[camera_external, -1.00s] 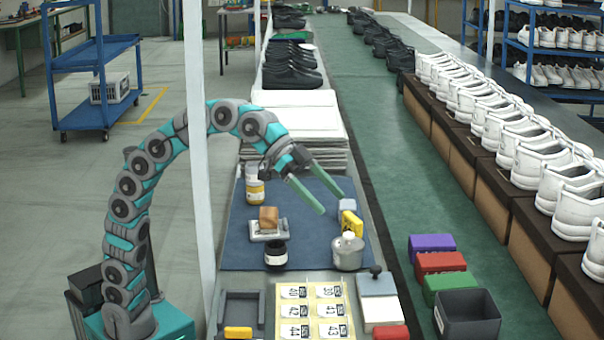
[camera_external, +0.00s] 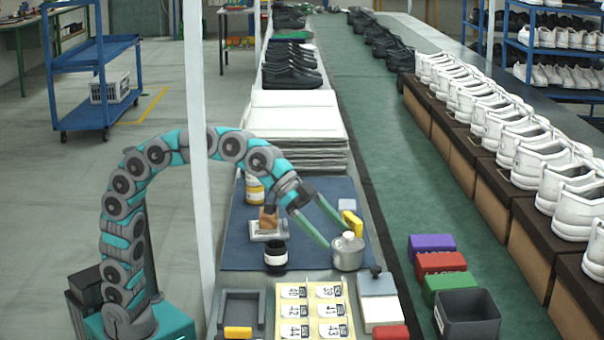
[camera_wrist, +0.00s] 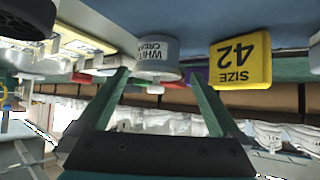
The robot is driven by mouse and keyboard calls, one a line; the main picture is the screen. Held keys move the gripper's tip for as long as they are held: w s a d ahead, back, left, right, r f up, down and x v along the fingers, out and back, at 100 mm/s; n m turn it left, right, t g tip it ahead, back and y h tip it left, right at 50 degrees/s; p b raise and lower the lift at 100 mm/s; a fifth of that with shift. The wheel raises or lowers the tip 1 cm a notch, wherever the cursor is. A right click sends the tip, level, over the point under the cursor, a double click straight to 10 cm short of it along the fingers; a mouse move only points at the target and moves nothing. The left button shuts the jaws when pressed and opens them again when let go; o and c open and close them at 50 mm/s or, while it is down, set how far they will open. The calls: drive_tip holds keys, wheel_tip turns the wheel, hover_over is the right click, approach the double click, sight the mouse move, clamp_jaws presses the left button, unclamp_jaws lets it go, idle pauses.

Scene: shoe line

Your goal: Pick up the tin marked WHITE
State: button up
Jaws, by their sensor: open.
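The tin marked WHITE CREAM (camera_wrist: 157,58) is a grey round tin with a pale knob; its label shows upside down in the wrist view. In the external view the tin (camera_external: 347,257) stands at the front right of the blue mat, unmarked from that side. My gripper (camera_external: 339,240) is open and low over the mat, its green fingers reaching down to the tin. In the wrist view the tin lies between and just beyond the fingertips (camera_wrist: 160,73). Whether the fingers touch it is not clear.
A yellow SIZE 42 block (camera_wrist: 240,65) stands close beside the tin, also seen externally (camera_external: 351,226). A dark jar (camera_external: 276,257) and a brush (camera_external: 268,225) are to the left. Size cards (camera_external: 312,310) and a grey-white box (camera_external: 380,305) lie in front.

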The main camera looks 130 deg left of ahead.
sight(348, 252)
drive_tip(key=x, duration=0.6)
drive_tip(key=shift+w+d+f, duration=0.1)
drive_tip(key=shift+w+f, duration=0.15)
drive_tip(key=shift+w, duration=0.05)
drive_tip(key=shift+c, duration=0.2)
clamp_jaws()
idle(0.3)
drive_tip(key=shift+r, duration=0.1)
